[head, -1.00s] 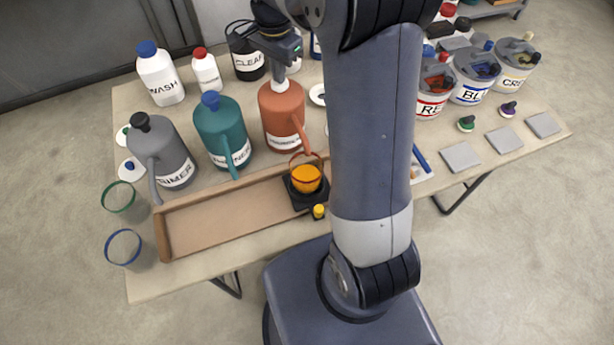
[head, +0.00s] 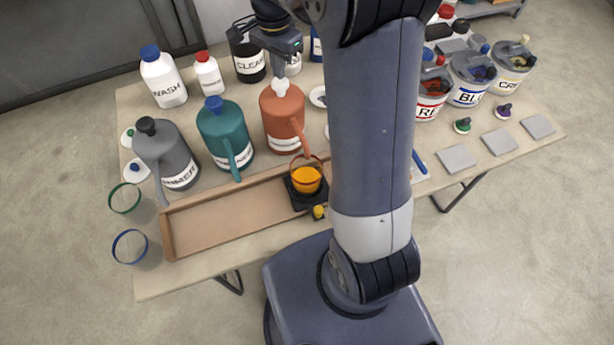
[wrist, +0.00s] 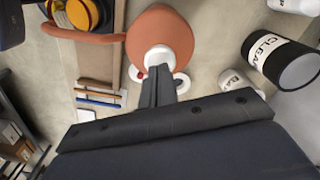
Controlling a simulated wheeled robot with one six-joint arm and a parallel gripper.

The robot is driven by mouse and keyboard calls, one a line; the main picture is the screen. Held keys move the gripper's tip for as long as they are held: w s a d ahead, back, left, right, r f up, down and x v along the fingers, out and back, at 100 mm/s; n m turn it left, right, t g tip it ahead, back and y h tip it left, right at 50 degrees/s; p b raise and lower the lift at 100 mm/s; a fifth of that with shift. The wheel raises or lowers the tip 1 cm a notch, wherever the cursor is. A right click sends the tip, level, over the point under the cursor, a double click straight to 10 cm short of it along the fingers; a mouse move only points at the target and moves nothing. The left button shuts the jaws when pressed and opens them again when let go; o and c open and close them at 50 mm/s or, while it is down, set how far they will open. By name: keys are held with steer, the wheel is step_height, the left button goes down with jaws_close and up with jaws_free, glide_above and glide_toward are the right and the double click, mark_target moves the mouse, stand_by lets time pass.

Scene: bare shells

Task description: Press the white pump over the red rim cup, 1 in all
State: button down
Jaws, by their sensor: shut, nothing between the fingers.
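The white pump (head: 280,88) sits on top of the terracotta bottle (head: 283,120), whose spout reaches down toward the red rim cup. The red rim cup (head: 306,177) holds orange-yellow paint and stands on a small black scale. My gripper (head: 281,74) is shut and empty, pointing down right over the pump, at or almost touching its top. In the wrist view, my shut fingers (wrist: 158,88) end at the white pump (wrist: 158,56), with the bottle (wrist: 158,30) beyond. The exact contact is hard to tell. Part of the cup (wrist: 82,14) shows at the upper left there.
A teal bottle (head: 224,130) and a grey bottle (head: 166,150) stand to the left. A black CLEAR container (head: 248,62) stands close behind my gripper. A wooden tray (head: 215,232) lies in front. Green-rim (head: 125,197) and blue-rim (head: 130,246) cups are at the left edge.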

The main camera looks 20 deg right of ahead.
stand_by(0.3)
step_height(320, 180, up, 6)
steer(key=p, duration=0.5)
stand_by(0.3)
